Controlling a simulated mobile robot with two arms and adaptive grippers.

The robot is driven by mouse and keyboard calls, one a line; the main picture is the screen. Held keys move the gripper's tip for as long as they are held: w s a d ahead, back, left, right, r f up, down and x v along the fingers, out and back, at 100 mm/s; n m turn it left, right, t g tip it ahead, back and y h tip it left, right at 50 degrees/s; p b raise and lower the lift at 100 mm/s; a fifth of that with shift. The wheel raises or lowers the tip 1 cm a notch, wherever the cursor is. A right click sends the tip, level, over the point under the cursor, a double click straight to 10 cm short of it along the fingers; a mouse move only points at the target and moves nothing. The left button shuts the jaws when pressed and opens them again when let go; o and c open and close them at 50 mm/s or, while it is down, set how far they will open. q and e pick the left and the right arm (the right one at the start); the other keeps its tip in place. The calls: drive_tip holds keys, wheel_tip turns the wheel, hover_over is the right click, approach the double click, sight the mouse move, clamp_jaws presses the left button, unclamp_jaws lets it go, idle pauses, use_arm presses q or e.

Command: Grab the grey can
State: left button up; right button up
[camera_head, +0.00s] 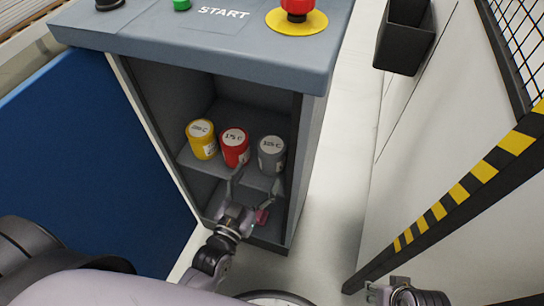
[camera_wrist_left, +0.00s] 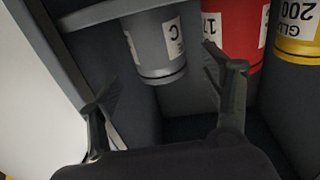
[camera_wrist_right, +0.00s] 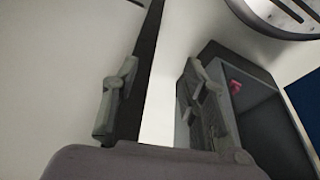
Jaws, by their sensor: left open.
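The grey can (camera_head: 271,156) stands at the right end of a row on the cabinet's inner shelf (camera_head: 258,180). It also shows in the left wrist view (camera_wrist_left: 158,48), upside down, beyond the fingers. My left gripper (camera_head: 257,178) is open and empty in front of the can and slightly below it. In the left wrist view its fingers (camera_wrist_left: 166,78) are spread with a gap between them. The can appears ahead of that gap, not held. My right gripper (camera_head: 384,294) is low at the right, away from the cabinet; its fingers are apart in the right wrist view (camera_wrist_right: 161,68).
A red can (camera_head: 235,150) stands close left of the grey can, with a yellow can (camera_head: 203,140) beyond it. Cabinet walls and the top (camera_head: 225,45) enclose the shelf. A small pink object (camera_head: 262,216) lies in the lower compartment. A striped yellow-black rail (camera_head: 455,195) runs at right.

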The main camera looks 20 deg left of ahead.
sight(265, 164)
use_arm(q)
drive_tip(key=w, duration=0.4)
drive_tip(key=shift+w+d+f+b, duration=0.1)
drive_tip(key=shift+w+d+b, duration=0.15)
drive_tip(key=shift+w+b, duration=0.1)
drive_tip(key=shift+w+d+f+b, duration=0.15)
drive_tip(key=shift+w+b, duration=0.1)
drive_tip(key=shift+w, duration=0.35)
drive_tip(key=shift+w+d+f+b, duration=0.1)
drive_tip(key=shift+w+f+b, duration=0.1)
drive_tip(key=shift+w, duration=0.35)
drive_tip(key=shift+w+d, duration=0.1)
drive_tip(key=shift+w, duration=1.1)
drive_tip(key=shift+r, duration=0.1)
use_arm(e)
drive_tip(key=v, duration=0.4)
drive_tip(key=shift+s+d+r, duration=0.1)
drive_tip(key=shift+s+r, duration=0.05)
drive_tip(key=shift+r, duration=0.2)
use_arm(q)
drive_tip(key=shift+c, duration=0.2)
drive_tip(key=c, duration=1.2)
drive_tip(key=shift+c, duration=0.4)
drive_tip(key=shift+r, duration=0.15)
